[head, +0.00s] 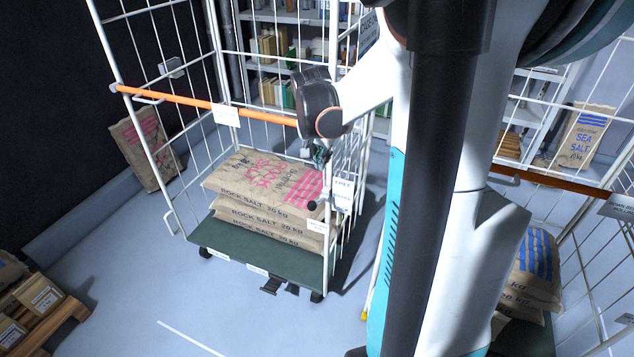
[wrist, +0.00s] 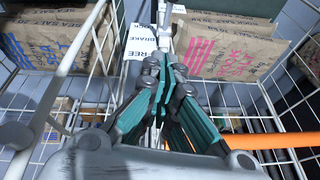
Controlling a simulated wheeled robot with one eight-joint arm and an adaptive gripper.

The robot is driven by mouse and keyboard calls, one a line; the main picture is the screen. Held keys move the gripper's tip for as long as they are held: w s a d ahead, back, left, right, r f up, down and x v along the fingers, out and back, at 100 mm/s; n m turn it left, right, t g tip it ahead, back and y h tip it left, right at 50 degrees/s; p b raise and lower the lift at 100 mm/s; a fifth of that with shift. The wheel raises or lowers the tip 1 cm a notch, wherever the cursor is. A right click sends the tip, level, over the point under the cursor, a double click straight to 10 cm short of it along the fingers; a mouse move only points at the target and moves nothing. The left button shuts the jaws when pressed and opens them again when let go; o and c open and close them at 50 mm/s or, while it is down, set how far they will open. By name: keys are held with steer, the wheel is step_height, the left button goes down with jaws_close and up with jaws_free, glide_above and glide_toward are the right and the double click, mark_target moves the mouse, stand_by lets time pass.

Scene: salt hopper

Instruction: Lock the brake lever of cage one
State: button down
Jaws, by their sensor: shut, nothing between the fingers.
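The left wire cage (head: 219,60) holds stacked rock salt sacks. A small lever with a dark round knob (head: 312,205) sits at its near right post, beside white labels (head: 343,184), one reading FREE. My gripper (head: 320,157) is at that post, above the knob, pointing down. In the wrist view its teal fingers (wrist: 165,85) are together and empty, close to white labels reading FREE and BRAKE (wrist: 146,47). The fingers and post hide part of that area, so I cannot tell whether they touch the lever or its exact setting.
An orange bar (head: 170,97) crosses the left cage's front above the sacks (head: 262,190). Another cage with an orange bar (head: 560,183) and salt sacks (head: 535,265) stands right. A wooden pallet (head: 60,325) is lower left. The floor (head: 130,270) is clear between.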

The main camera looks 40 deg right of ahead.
steer(key=b, duration=0.3)
glide_above(318, 201)
steer(key=d, duration=0.3)
step_height(318, 201, down, 9)
steer(key=a+f, duration=0.1)
steer(key=a, duration=0.1)
steer(key=s+a+f+b, duration=0.1)
steer(key=shift+a+f, duration=0.2)
steer(key=shift+a, duration=0.2)
